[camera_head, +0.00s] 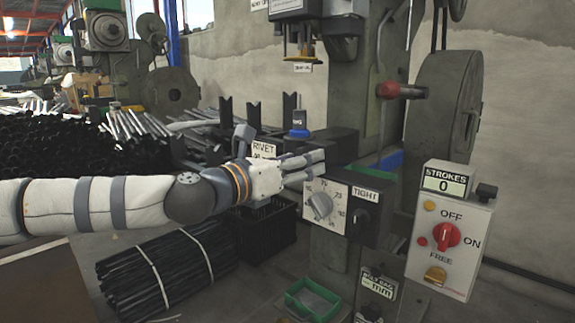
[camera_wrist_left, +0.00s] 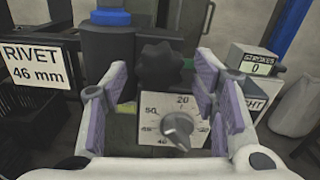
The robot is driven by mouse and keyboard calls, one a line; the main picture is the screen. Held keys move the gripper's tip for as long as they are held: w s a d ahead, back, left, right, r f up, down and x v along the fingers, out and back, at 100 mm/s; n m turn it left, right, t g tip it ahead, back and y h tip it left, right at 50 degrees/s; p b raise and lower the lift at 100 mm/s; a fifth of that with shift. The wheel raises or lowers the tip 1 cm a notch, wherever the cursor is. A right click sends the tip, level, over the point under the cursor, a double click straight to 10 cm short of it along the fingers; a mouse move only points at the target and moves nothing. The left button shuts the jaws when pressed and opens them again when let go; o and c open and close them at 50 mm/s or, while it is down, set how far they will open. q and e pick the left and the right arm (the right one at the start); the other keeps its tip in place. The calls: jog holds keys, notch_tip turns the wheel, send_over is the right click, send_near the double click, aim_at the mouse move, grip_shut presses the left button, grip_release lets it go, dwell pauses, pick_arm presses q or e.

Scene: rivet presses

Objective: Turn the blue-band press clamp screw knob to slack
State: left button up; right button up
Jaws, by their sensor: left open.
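The press (camera_head: 355,100) stands in front of me, with a dark block at its middle and a TIGHT sign (camera_head: 364,194) on it. A black lobed knob (camera_wrist_left: 160,64) shows in the left wrist view, above a white dial plate with a grey pointer (camera_wrist_left: 178,130). The dial (camera_head: 320,205) also shows in the head view. A smaller black knob (camera_head: 361,217) sits under the TIGHT sign. My left gripper (camera_head: 314,166) is open at the block; in its wrist view (camera_wrist_left: 160,84) the lobed knob appears between the fingers. Contact cannot be told. My right gripper is not in view.
A control box (camera_head: 449,232) with a red switch and STROKES display stands at right. A RIVET sign (camera_head: 263,149) and a blue-topped cylinder (camera_wrist_left: 109,45) are left of the knob. A green tray (camera_head: 312,299) sits below; bundled black rods (camera_head: 166,268) lie at lower left.

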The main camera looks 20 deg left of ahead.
pick_arm(q)
jog(key=v, duration=1.1)
jog(key=shift+s, duration=0.1)
